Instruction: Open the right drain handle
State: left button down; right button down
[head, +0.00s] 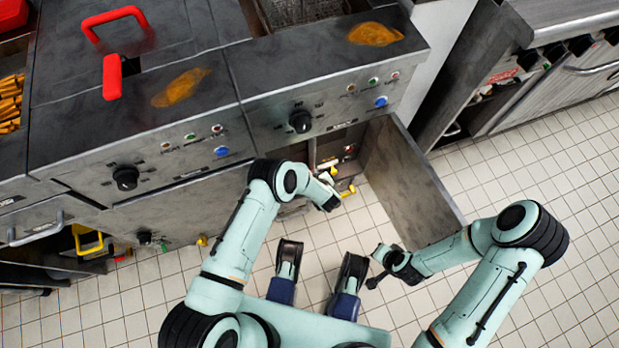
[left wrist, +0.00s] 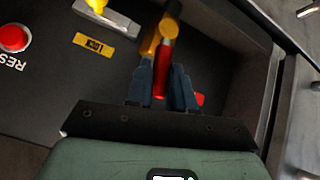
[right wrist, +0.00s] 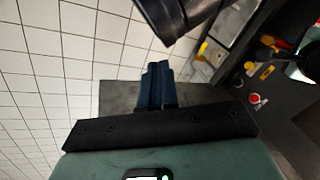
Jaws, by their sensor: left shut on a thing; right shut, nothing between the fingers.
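The right drain handle, a red lever with an orange end (left wrist: 168,32), is inside the open fryer cabinet. My left gripper (left wrist: 161,72) is shut on it, with one finger on each side of the red part. In the head view my left gripper (head: 330,203) is at the cabinet opening, and the wrist hides most of the grip. The right wrist view shows the orange and red handle (right wrist: 279,45) beside my left gripper. My right gripper (right wrist: 158,84) is shut and empty, outside the cabinet near the door. It also shows in the head view (head: 374,281).
The grey cabinet door (head: 410,185) stands open, between the opening and my right arm. A red reset button (left wrist: 14,38) and yellow label (left wrist: 92,43) are inside. The fryer top (head: 335,65) overhangs the opening. The tiled floor (head: 530,190) at right is clear.

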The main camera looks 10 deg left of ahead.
pick_arm(q)
jog(key=shift+w+d+r+m+g+y+b, duration=0.1)
jog(key=shift+w+d+m+g+y+b, duration=0.15)
jog(key=shift+y+b, duration=0.4)
jog(key=shift+w+d+r+m+g+y+b, duration=0.1)
jog(key=shift+w+m+g+y+b, duration=0.2)
jog(key=shift+b, duration=0.5)
pick_arm(e)
jog(key=s+d+f+g, duration=0.1)
jog(key=s+f, duration=0.2)
jog(key=f, duration=0.2)
jog(key=shift+s+d+f+g, duration=0.3)
jog(key=shift+s+d+g, duration=0.1)
pick_arm(q)
jog(key=c, duration=1)
grip_release()
jog(key=shift+f, duration=0.1)
jog(key=shift+c, duration=0.2)
jog(key=shift+d, duration=0.1)
